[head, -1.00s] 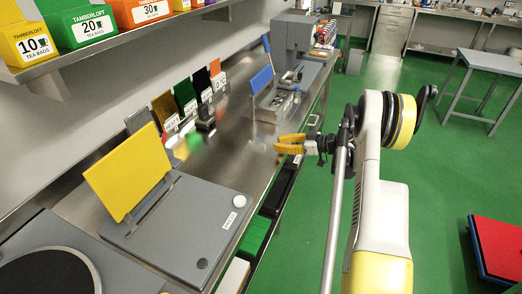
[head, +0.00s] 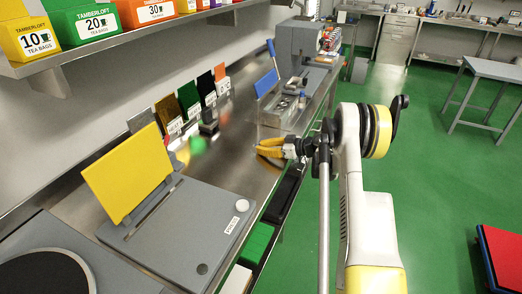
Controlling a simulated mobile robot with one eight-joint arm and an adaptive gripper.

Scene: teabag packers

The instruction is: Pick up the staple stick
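My gripper (head: 260,147) has yellow fingers and is over the right edge of the steel bench, pointing left. I cannot make out whether a gap lies between its fingertips, and no held object can be seen. I cannot pick out the staple stick; it is too small or hidden. A small dark object, perhaps a stapler (head: 209,127), sits on the bench to the left of my gripper, in front of the coloured cards.
A grey device with a yellow panel (head: 128,172) stands nearer on the bench. A grey machine with a blue panel (head: 265,82) stands farther along. A shelf of tea boxes (head: 96,24) overhangs at left. Bare bench (head: 238,118) lies left of my gripper.

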